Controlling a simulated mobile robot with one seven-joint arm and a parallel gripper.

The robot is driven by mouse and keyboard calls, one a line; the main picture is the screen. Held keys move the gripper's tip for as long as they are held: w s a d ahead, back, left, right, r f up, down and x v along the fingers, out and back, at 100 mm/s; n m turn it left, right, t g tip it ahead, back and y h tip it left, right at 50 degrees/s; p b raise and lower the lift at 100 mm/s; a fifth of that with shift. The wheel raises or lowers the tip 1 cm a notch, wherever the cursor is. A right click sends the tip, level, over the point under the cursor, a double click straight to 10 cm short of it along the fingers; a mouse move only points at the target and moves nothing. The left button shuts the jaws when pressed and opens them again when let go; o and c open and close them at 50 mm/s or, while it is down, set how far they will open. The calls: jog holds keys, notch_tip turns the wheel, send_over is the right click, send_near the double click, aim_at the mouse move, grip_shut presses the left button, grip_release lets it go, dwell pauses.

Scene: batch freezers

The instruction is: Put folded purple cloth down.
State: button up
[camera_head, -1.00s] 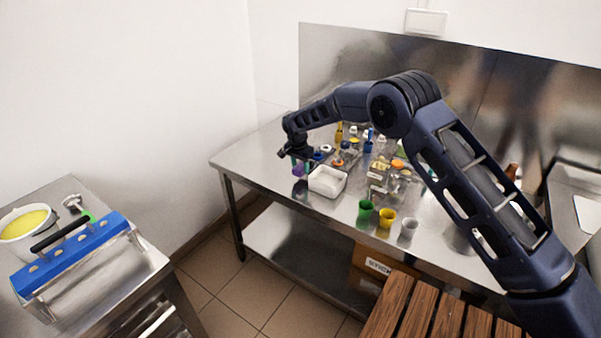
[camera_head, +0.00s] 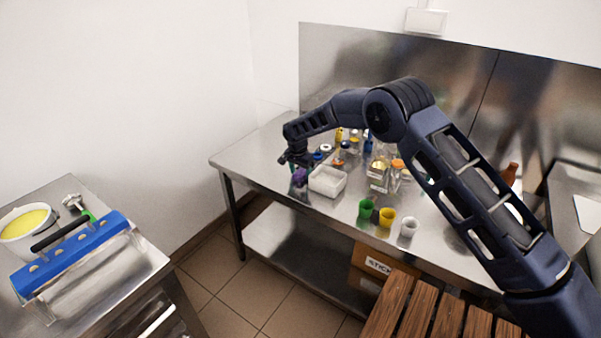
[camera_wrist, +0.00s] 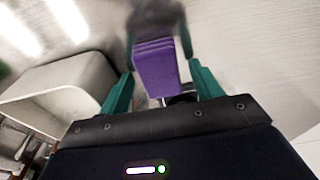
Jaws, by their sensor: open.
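The folded purple cloth (camera_head: 300,177) is at the left part of the steel table, just left of the white container. In the wrist view the folded purple cloth (camera_wrist: 156,70) shows as a stack of layers between the two green fingers. My gripper (camera_wrist: 159,62) is open, with a gap on either side of the cloth. In the head view my gripper (camera_head: 296,161) is right above the cloth and partly hides it. The far end of the cloth is dark and blurred in the wrist view.
The white container (camera_head: 328,181) stands close to the right of the cloth; it also shows in the wrist view (camera_wrist: 60,92). Green (camera_head: 366,208), yellow (camera_head: 386,217) and grey (camera_head: 408,227) cups stand near the front edge. Bottles and jars crowd behind. The table's left end (camera_head: 250,156) is clear.

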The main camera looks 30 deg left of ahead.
aim_at(298, 175)
notch_tip(298, 175, up, 12)
jog(key=s, duration=0.1)
jog(key=shift+s, duration=0.35)
jog(key=shift+r, duration=0.1)
